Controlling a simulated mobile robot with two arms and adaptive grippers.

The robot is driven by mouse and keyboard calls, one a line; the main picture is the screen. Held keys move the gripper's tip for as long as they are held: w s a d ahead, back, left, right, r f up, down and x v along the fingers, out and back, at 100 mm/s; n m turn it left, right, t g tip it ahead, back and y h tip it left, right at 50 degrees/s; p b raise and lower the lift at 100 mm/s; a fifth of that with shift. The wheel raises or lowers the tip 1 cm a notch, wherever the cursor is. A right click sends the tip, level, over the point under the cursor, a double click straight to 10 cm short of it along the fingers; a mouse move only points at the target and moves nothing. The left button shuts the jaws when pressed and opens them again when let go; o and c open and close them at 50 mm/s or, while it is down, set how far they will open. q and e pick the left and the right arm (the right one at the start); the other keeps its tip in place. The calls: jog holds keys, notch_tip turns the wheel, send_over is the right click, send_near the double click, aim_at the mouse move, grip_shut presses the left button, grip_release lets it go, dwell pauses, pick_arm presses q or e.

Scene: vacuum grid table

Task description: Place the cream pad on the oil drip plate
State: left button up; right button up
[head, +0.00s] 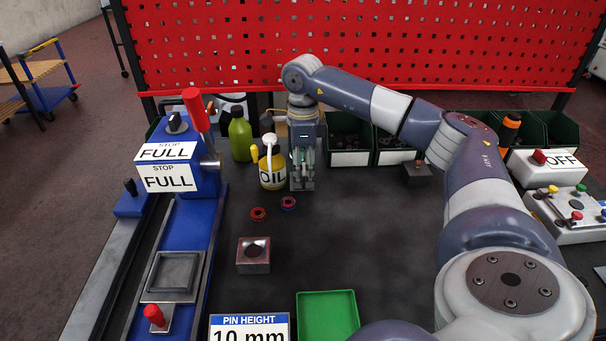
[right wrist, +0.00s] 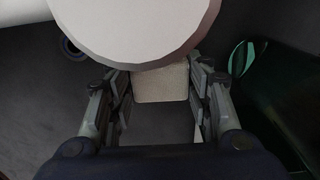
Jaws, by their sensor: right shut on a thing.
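My right gripper (head: 302,186) points down over the back of the table, beside the oil bottle (head: 272,172). In the right wrist view my right gripper (right wrist: 160,95) is shut on the cream pad (right wrist: 160,84), a small pale block between its fingers. The pad's far part is hidden behind a large pale round thing (right wrist: 135,25) that I cannot identify. The fingers hide the pad in the head view. I cannot make out the oil drip plate for sure in either view. My left gripper is not in view.
A green bottle (head: 240,138) stands behind the oil bottle. Dark green bins (head: 348,158) line the back. A metal block (head: 254,267) and a green tray (head: 328,316) are nearer. The middle is clear.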

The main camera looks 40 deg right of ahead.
aim_at(303, 169)
jog(key=shift+f, duration=0.15)
jog(key=o, duration=1)
jog(key=shift+f, duration=0.1)
notch_tip(303, 169, up, 12)
jog(key=p, duration=1)
jog(key=shift+r+p, duration=0.25)
jog(key=shift+p, duration=0.15)
